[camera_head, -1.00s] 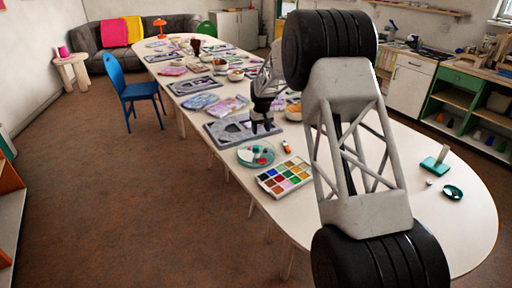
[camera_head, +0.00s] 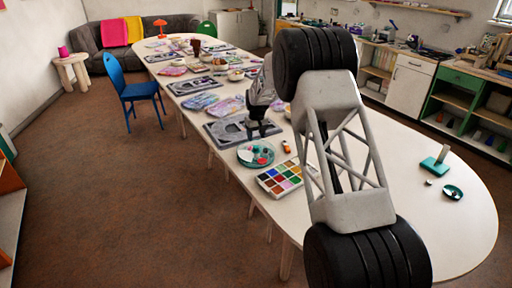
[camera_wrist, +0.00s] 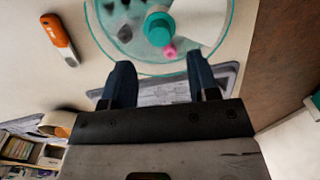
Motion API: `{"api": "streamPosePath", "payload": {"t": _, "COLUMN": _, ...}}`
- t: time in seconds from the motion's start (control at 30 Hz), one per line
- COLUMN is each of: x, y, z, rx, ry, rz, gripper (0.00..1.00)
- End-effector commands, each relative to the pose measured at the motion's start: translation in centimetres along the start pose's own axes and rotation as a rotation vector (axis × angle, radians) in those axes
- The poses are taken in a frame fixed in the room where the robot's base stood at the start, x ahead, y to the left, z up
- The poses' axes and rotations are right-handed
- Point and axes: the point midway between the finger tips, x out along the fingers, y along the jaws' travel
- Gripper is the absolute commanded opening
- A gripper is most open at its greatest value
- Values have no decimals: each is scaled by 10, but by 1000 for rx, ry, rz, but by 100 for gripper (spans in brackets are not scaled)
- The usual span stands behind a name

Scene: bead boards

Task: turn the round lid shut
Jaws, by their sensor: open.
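A round teal lid or cap (camera_wrist: 159,28) shows in the wrist view, inside a clear round dish with a teal rim (camera_wrist: 150,72). A pink bit (camera_wrist: 169,51) lies beside the lid and a white shape (camera_wrist: 200,18) is at its right. I cannot tell how tightly the lid sits. The dish shows in the head view (camera_head: 256,165) on the white table. My gripper (camera_wrist: 160,82) is open and empty, its two fingers apart just short of the dish rim. In the head view my gripper (camera_head: 262,132) is just behind the dish, over a grey bead board (camera_head: 215,130).
A paint box of several colours (camera_head: 284,180) is in front of the dish. An orange-handled tool (camera_wrist: 59,38) lies to the left in the wrist view. A teal stand (camera_head: 434,164) and a small teal dish (camera_head: 453,192) are at the right, with bare table around.

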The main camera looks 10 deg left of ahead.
Motion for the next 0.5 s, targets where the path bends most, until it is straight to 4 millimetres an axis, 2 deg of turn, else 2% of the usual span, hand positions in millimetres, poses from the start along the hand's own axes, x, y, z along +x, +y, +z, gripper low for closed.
{"api": "streamPosePath", "payload": {"t": 0.3, "x": 38, "y": 0, "z": 0, "rx": 0, "ry": -2, "rz": 0, "gripper": 55}}
{"api": "streamPosePath", "payload": {"t": 0.5, "x": 56, "y": 0, "z": 0, "rx": 0, "ry": -1, "rz": 0, "gripper": 55}}
